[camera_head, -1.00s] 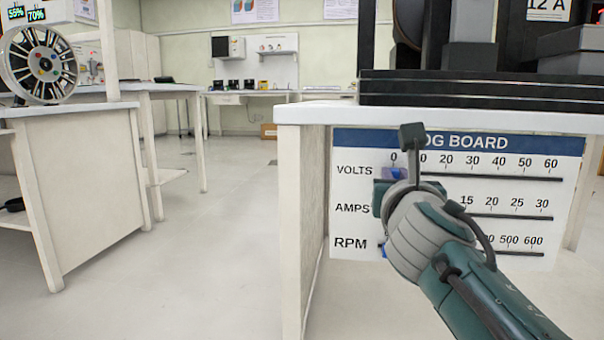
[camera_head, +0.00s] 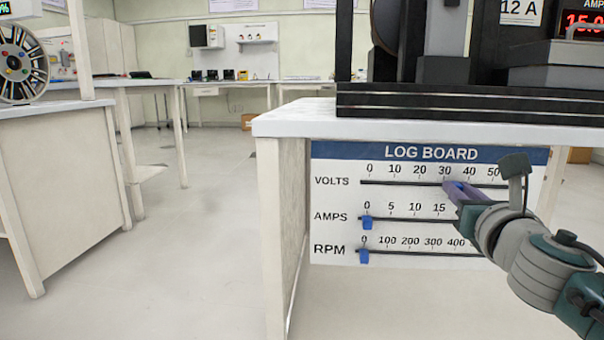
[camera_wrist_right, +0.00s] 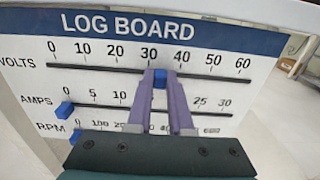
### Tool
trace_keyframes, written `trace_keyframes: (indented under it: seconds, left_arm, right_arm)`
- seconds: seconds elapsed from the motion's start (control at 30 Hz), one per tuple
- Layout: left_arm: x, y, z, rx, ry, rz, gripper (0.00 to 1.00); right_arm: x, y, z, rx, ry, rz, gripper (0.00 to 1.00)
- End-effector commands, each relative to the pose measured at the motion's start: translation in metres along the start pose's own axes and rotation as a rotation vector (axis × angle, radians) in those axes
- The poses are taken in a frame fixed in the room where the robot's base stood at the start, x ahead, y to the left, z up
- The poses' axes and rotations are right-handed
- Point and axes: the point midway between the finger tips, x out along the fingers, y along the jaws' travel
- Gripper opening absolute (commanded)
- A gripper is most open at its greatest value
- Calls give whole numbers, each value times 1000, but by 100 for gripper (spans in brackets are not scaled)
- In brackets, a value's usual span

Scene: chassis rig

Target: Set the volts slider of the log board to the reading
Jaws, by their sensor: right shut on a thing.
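The log board (camera_head: 400,153) hangs on the bench front with VOLTS, AMPS and RPM scales; it also shows in the right wrist view (camera_wrist_right: 230,35). My right gripper (camera_head: 456,189) is at the volts track. In the right wrist view its purple fingers are shut on the blue volts slider (camera_wrist_right: 160,77), which stands between 30 and 40, nearer 30. The blue amps slider (camera_head: 366,222) and blue rpm slider (camera_head: 364,256) both stand at 0. My right arm hides the right ends of the scales in the head view. My left gripper is not in view.
Open floor (camera_head: 180,230) lies left of the bench.

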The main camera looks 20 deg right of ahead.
Motion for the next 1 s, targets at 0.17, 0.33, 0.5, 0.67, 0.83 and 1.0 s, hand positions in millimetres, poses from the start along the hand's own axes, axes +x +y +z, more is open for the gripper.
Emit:
trace_keyframes:
  seconds: [0.17,0.33,0.5,0.67,0.83,1.0]
  left_arm:
    - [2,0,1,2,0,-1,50]
    - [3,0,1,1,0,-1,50]
    - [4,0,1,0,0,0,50]
    - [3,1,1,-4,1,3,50]
    - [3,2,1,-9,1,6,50]
    - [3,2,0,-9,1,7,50]
  right_arm:
    - [0,-39,-1,-5,0,0,0]
    - [0,-60,-1,-1,0,0,0]
    - [0,-69,-1,0,0,-1,0]
    - [0,-69,-1,2,0,0,0]
    - [0,-69,-1,1,1,0,0]
    - [0,-69,-1,1,0,0,38]
